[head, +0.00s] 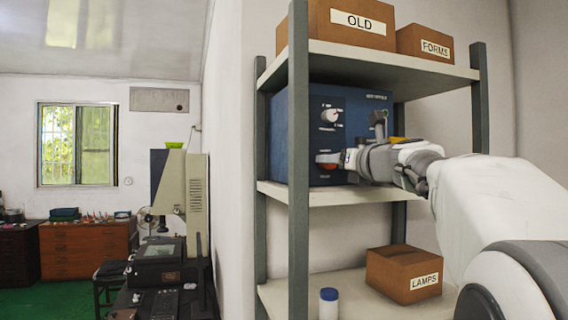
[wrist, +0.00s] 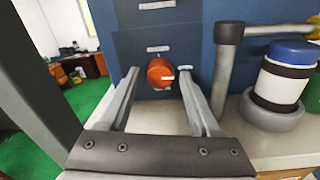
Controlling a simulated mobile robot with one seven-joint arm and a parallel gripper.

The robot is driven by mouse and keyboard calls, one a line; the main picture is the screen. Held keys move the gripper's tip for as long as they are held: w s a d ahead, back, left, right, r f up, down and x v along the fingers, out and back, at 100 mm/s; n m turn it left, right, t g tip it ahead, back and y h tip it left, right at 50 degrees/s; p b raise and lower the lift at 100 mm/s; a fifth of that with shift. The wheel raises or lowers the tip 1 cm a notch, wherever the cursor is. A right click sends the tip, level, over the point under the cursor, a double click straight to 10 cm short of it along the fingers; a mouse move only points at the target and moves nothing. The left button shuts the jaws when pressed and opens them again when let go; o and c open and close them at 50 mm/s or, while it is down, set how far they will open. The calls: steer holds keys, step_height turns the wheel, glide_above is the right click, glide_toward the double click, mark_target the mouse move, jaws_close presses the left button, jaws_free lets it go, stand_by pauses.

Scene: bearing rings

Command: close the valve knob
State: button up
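The valve knob (wrist: 160,73) is orange-red and round, on a dark panel on the front of a blue machine (head: 348,105). In the head view the knob (head: 327,158) shows low on the panel, just left of my gripper (head: 347,160). In the wrist view my gripper (wrist: 158,82) is open, with one finger on each side of the knob. A narrow gap shows on the left of the knob and a smaller one on the right; I cannot tell whether the right finger touches it. A label sits above the knob.
The machine stands on the middle board of a shelf rack (head: 298,130) with grey posts. A grey pipe (wrist: 228,60) and a blue-lidded jar (wrist: 283,78) stand right of my gripper. Another white dial (head: 330,115) is above the knob. A LAMPS box (head: 400,272) is below.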

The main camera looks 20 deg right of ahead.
jaws_close()
steer(key=shift+n, duration=0.3)
steer(key=n+b, duration=0.1)
steer(key=n, duration=0.2)
steer(key=shift+a+f+n, duration=0.1)
steer(key=shift+n, duration=0.2)
steer(key=n+b, duration=0.2)
steer(key=n, duration=0.2)
steer(key=shift+n, duration=0.3)
steer(key=n+b, duration=0.2)
steer(key=n, duration=0.2)
steer(key=shift+a, duration=0.1)
steer(key=shift+n+h+b, duration=0.3)
steer(key=shift+n+b, duration=0.5)
steer(key=shift+n, duration=1.5)
